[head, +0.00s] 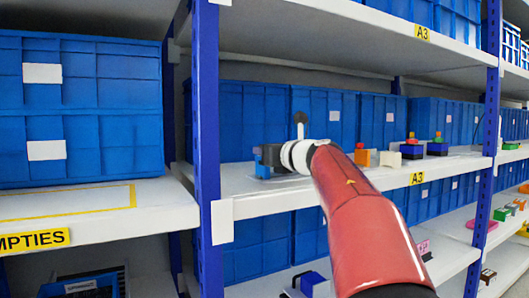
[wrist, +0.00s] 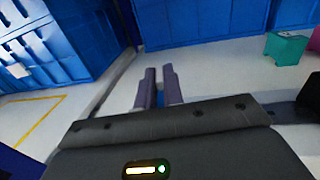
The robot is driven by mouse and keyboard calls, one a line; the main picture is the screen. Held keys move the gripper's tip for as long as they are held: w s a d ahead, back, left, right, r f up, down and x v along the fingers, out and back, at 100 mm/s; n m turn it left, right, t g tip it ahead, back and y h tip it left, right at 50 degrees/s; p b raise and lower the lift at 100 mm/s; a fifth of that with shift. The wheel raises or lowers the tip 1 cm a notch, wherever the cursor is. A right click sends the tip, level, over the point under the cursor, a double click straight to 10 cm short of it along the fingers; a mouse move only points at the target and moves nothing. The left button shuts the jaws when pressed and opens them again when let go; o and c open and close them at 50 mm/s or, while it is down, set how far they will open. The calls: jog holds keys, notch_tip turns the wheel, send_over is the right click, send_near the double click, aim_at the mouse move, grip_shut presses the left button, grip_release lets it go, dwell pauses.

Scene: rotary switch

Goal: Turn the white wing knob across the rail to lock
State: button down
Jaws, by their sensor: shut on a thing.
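My gripper (head: 266,158) is at the front part of the middle shelf, low over its surface, beside a small blue fixture (head: 262,171). In the wrist view its two purple-grey fingers (wrist: 159,75) are close together, with a narrow gap and a bit of blue (wrist: 160,98) low between them. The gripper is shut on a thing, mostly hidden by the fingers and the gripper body. No white wing is plainly visible, and I cannot make out the knob's angle or the rail.
A blue upright post (head: 207,110) stands left of my gripper. Blue bins (head: 262,115) line the back of the shelf. To the right are an orange block (head: 362,157), a white block (head: 390,159) and small coloured switches (head: 412,149). A teal block (wrist: 287,47) shows in the wrist view.

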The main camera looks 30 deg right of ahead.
jog(key=shift+a+r+m+h+p, duration=0.1)
jog(key=shift+a+m+h+p, duration=0.2)
jog(key=shift+m+h, duration=0.6)
jog(key=shift+d+h, duration=0.2)
jog(key=shift+h, duration=0.3)
jog(key=c, duration=1.5)
grip_release()
jog(key=s+b, duration=0.1)
jog(key=s, duration=0.7)
jog(key=shift+b, duration=0.4)
